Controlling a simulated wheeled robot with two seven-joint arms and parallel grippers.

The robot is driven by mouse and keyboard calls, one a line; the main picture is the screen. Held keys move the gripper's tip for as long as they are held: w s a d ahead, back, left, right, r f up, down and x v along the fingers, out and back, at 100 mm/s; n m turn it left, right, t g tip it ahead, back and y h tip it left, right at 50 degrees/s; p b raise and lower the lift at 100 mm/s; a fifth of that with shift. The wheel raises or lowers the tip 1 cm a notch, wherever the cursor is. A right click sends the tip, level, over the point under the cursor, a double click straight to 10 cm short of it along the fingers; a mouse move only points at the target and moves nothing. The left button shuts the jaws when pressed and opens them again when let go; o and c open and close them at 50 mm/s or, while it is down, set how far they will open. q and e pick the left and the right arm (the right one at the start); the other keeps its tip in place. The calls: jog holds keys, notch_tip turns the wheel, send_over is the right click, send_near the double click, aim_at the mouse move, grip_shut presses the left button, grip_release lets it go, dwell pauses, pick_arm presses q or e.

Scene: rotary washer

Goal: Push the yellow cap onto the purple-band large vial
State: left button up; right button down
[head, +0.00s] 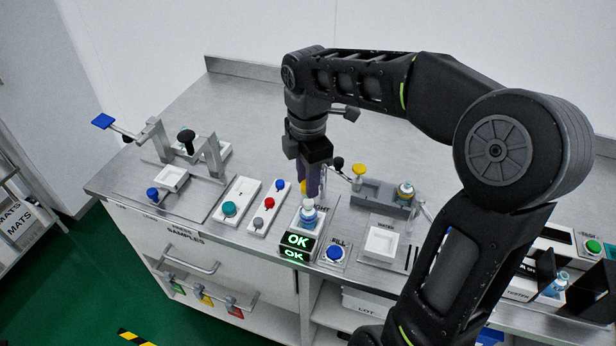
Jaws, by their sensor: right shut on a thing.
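My right gripper (311,190) reaches down from above with its purple fingers, over a small vial (309,213) with blue contents. The vial stands upright on the scale pad behind the green OK display. A yellow cap (304,188) shows at the fingertips, partly hidden by them, and the gripper is shut on it. The cap is at or just above the vial's mouth; I cannot tell whether they touch. A purple band on this vial cannot be made out. My left gripper is not in view.
The blue fill button (334,252) and a white tray (382,243) are in front. A button panel (269,205) and lever fixture (185,150) stand left.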

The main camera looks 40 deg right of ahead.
aim_at(308, 202)
jog(key=shift+f+b, duration=1.15)
jog(key=shift+f, duration=0.75)
jog(key=shift+r, duration=0.15)
jog(key=shift+r+p, duration=0.2)
jog(key=shift+p, duration=0.2)
jog(key=shift+f+b, duration=0.45)
jog(key=shift+f, duration=0.45)
dwell(1.0)
jog(key=c, duration=1)
grip_release()
